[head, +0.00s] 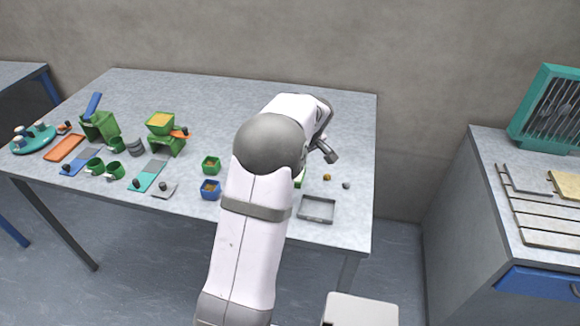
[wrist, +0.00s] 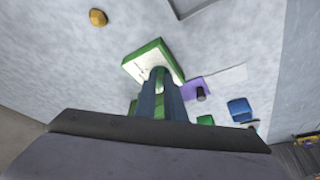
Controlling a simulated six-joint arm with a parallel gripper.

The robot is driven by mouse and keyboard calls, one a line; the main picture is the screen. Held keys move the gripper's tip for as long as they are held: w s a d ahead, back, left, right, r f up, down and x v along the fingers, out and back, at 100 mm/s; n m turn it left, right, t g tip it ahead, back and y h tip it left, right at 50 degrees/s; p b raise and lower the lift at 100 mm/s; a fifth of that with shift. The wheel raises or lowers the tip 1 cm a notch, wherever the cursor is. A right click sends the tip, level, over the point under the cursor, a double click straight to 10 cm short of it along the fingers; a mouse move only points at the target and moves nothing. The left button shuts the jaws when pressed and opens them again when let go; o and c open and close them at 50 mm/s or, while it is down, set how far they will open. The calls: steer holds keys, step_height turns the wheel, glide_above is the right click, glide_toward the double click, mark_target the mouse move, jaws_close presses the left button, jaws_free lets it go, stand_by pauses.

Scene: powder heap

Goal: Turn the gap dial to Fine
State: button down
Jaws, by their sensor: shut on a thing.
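In the wrist view a green box with a white face (wrist: 140,66), which looks like the gap dial's body, lies under my gripper (wrist: 159,78). My gripper's blue-grey fingers are shut on a narrow green piece between them, which looks like the dial's knob. Small marks show on the white face, but they are too small to read, so I cannot tell the setting.
In the head view an empty grey tray (head: 317,208), an orange lump (head: 327,177) and a grey lump (head: 346,185) lie right of my arm. A green bowl (head: 211,166), a blue bowl (head: 209,190) and a green hopper with orange powder (head: 160,121) stand left.

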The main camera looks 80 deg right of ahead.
steer(key=c, duration=1.8)
jaws_free()
steer(key=shift+c, duration=0.2)
steer(key=b+v, duration=0.1)
steer(key=v, duration=0.6)
steer(key=shift+r, duration=0.15)
